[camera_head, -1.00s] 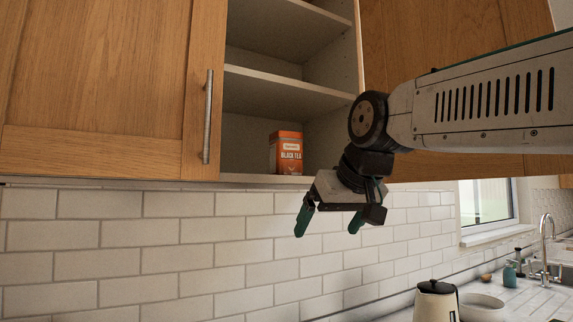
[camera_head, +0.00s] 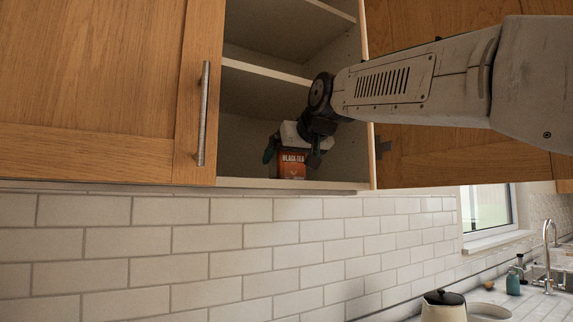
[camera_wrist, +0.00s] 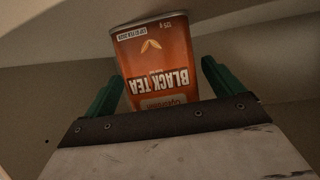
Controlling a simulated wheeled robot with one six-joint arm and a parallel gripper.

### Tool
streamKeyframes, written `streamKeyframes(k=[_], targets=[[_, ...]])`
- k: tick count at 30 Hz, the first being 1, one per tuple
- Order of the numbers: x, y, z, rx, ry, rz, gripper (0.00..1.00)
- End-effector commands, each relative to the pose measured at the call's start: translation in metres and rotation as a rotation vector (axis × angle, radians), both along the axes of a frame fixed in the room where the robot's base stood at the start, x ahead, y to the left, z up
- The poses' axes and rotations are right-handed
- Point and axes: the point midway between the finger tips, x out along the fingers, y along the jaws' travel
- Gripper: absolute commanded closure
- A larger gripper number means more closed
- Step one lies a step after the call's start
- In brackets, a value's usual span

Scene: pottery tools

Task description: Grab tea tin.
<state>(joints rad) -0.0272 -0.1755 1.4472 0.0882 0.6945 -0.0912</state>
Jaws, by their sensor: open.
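The tea tin (camera_head: 291,166) is an orange box labelled "BLACK TEA". It stands on the bottom shelf of the open cabinet, with its top hidden behind my gripper in the head view. My gripper (camera_head: 292,155) is inside the cabinet at the tin's upper part, its fingers open on either side of it. In the wrist view the tin (camera_wrist: 158,62) appears upside down between the two green fingers of my gripper (camera_wrist: 165,80). A gap shows beside the right finger; the left finger is close to the tin, and contact cannot be told.
The cabinet's bottom shelf (camera_head: 245,183) is otherwise bare, with another shelf (camera_head: 262,72) close above my wrist. A wooden door (camera_head: 100,90) stands left of the opening. A kettle (camera_head: 442,306) and sink tap (camera_head: 548,250) are below right.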

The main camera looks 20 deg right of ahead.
Motion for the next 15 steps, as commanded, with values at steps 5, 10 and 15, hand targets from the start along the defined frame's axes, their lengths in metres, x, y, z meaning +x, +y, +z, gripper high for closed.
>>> streamKeyframes(k=[5, 10, 15], targets=[[0.0049, 0.0018, -0.0018, 0.0, -0.001, 0.002, 0.08], [0.0046, 0.0029, -0.0018, 0.0, -0.001, 0.003, 0.33], [0.0043, 0.0028, -0.0012, 0.0, -0.002, 0.003, 0.63]])
